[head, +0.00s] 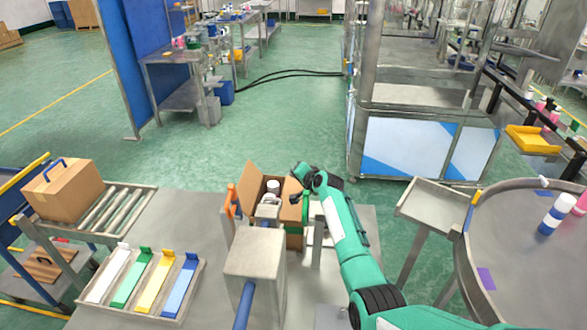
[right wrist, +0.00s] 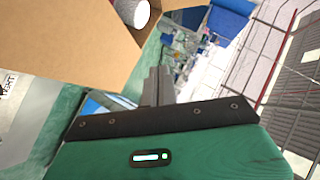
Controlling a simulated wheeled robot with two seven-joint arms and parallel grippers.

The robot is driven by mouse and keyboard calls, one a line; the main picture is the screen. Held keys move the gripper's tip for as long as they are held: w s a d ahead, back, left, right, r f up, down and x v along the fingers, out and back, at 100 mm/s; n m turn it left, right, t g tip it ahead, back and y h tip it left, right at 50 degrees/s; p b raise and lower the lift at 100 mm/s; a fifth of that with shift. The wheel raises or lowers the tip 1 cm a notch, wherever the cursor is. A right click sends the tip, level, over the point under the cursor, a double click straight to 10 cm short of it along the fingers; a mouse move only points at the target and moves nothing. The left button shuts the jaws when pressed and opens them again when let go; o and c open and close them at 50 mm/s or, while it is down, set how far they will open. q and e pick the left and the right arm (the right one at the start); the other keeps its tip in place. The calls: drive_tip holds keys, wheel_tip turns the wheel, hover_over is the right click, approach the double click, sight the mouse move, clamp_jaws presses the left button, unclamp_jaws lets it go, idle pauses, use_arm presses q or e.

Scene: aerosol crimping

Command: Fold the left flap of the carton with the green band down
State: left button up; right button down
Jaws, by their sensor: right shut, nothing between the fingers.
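The open brown carton (head: 294,241) stands at the far edge of the grey table, with a bit of green band (head: 295,230) showing on its near side. Its left flap (head: 250,187) stands up, tilted outward. A white-topped can (head: 272,186) shows inside. My right gripper (head: 297,171) is at the carton's right far side, shut and empty. In the right wrist view its closed fingers (right wrist: 158,86) are beside the carton (right wrist: 70,45), and a white can (right wrist: 131,12) shows inside; contact cannot be told. My left gripper is not in view.
A grey block-shaped fixture (head: 255,252) stands in front of the carton, and an orange part (head: 232,196) at its left. A tray (head: 190,308) with coloured strips lies at left. A round table (head: 530,270) is at right.

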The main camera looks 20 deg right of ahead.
sight(295, 191)
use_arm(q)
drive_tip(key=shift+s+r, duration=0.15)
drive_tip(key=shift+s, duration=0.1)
use_arm(e)
drive_tip(key=s+a+r, duration=0.3)
drive_tip(key=s+r, duration=0.3)
drive_tip(key=r, duration=0.4)
drive_tip(key=shift+s, duration=0.2)
drive_tip(key=shift+r, duration=0.15)
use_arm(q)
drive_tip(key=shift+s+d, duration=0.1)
